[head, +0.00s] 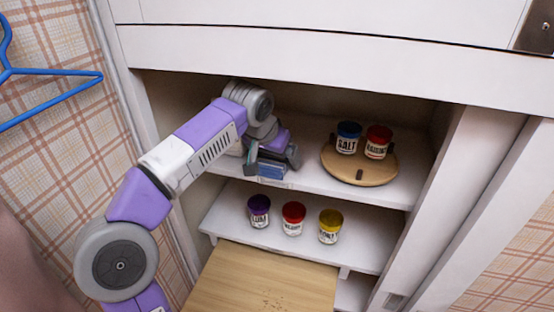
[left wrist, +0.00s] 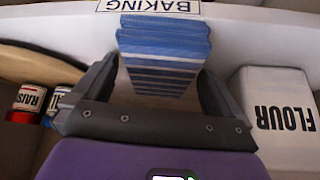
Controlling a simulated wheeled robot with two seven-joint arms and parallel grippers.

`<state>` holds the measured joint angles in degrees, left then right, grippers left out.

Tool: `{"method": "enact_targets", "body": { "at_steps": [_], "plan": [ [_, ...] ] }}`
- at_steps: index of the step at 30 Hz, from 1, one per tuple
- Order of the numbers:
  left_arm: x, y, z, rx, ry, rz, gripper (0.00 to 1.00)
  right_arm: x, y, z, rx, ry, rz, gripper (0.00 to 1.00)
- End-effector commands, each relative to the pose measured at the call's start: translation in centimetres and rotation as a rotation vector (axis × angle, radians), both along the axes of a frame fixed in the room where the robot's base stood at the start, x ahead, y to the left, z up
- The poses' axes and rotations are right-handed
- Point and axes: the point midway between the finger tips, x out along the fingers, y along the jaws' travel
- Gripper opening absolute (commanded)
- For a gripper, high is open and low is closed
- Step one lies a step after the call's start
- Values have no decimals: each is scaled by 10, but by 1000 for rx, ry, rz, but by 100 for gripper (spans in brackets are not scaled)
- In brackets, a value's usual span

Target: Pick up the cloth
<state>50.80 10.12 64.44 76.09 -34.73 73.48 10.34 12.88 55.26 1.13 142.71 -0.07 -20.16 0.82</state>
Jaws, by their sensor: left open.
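The cloth is a folded blue, striped stack (head: 271,171) at the front edge of the upper shelf, partly hidden by my gripper in the head view. In the left wrist view the cloth (left wrist: 165,50) lies ahead, with its near end between the two fingers. My left gripper (head: 273,158) is open over the cloth, with one dark finger on each side. In the left wrist view the gripper (left wrist: 157,85) shows gaps beside the cloth, and I cannot tell if either finger touches it. My right gripper is not in view.
A white flour container (left wrist: 280,115) stands close beside the gripper. A round wooden turntable (head: 360,174) holds a salt jar (head: 348,140) and a raisin jar (head: 378,143). Several jars stand on the lower shelf (head: 265,233). A wooden board (head: 262,280) is below, and a blue hanger (head: 50,72) hangs left.

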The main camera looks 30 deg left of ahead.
Motion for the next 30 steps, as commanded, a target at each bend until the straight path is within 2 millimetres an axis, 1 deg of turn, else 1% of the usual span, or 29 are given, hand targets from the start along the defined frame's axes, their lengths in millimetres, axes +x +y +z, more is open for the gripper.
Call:
{"method": "enact_targets", "body": {
  "at_steps": [4,5,12,15,26,30],
  "plan": [
    [0,0,-3,1,0,0,100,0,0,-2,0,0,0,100],
    [0,0,-2,0,0,-1,97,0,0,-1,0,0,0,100],
    [0,0,-2,0,0,0,60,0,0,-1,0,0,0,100],
    [0,0,-2,0,0,0,47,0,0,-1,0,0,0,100],
    [0,0,0,-1,0,0,46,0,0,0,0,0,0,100],
    [0,0,10,-1,-1,0,46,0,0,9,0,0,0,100]
  ]
}}
